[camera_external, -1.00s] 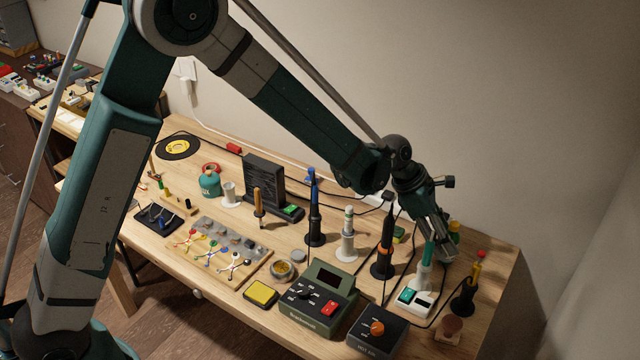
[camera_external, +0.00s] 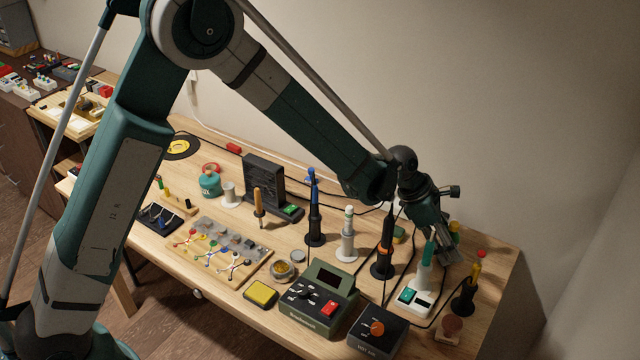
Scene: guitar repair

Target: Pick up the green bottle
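My gripper (camera_external: 447,250) points down over the right rear of the workbench, behind a white stand with a green-handled tool (camera_external: 428,252). A small green thing, perhaps the green bottle, is almost wholly hidden behind and beside my gripper's fingers. I cannot tell whether they touch it or whether the fingers are open or shut.
Soldering irons in stands (camera_external: 383,258) and a white-and-green holder (camera_external: 347,245) stand left of my gripper. A yellow-handled tool in a dark stand (camera_external: 465,297) is at its right front. A green soldering station (camera_external: 318,302) and a dark control box (camera_external: 376,331) sit at the front.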

